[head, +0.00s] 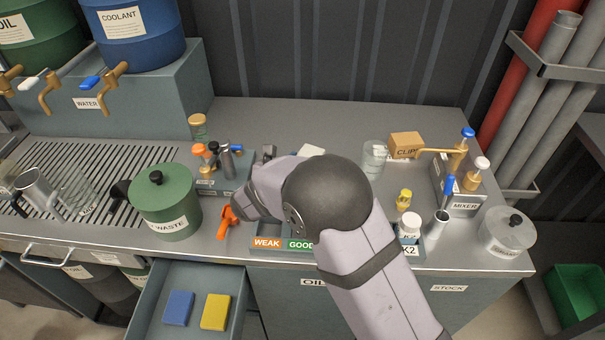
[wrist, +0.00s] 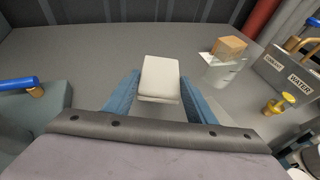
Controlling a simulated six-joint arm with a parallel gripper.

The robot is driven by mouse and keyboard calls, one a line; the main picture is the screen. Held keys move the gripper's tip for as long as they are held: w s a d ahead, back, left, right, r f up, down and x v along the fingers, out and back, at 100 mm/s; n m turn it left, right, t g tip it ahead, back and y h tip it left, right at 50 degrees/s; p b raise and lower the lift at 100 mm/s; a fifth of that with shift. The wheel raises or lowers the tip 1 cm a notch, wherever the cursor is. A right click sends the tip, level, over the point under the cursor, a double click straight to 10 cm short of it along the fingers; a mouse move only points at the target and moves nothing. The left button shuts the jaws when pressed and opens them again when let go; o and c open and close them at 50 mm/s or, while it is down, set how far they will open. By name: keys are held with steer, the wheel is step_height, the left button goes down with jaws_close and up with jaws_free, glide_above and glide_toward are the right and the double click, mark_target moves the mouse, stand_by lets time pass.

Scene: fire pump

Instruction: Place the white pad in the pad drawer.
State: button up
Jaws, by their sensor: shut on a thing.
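The white pad (wrist: 160,77) sits between the two blue fingers of my gripper (wrist: 156,92) in the wrist view, and the gripper is shut on it. In the head view a white corner of the pad (head: 311,150) shows behind my arm, over the back part of the counter. My arm hides most of the gripper there. I cannot tell whether the pad touches the counter. The open drawer (head: 193,275) is at the front left, below the counter. A blue pad (head: 179,308) and a yellow pad (head: 215,312) lie in it, with bare floor around them.
A green waste pot (head: 166,208) stands on the counter above the drawer. An orange-handled item (head: 227,222) lies to its right. A clear beaker (head: 374,158) and a clips box (head: 405,145) stand right of the pad.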

mark_target(301, 152)
step_height(301, 152, up, 4)
steer(key=shift+r, duration=0.2)
step_height(301, 152, up, 5)
steer(key=p, duration=0.4)
steer(key=shift+f, duration=0.15)
steer(key=shift+f, duration=0.2)
stand_by(0.4)
step_height(301, 152, down, 4)
steer(key=b, duration=0.6)
steer(key=shift+w+a, duration=0.1)
steer(key=shift+f+b, duration=0.3)
steer(key=shift+b, duration=0.7)
steer(key=b, duration=0.3)
steer(key=shift+w+a+f, duration=0.15)
steer(key=shift+f, duration=0.2)
steer(key=b, duration=0.2)
steer(key=shift+h+b, duration=0.3)
steer(key=shift+b, duration=0.1)
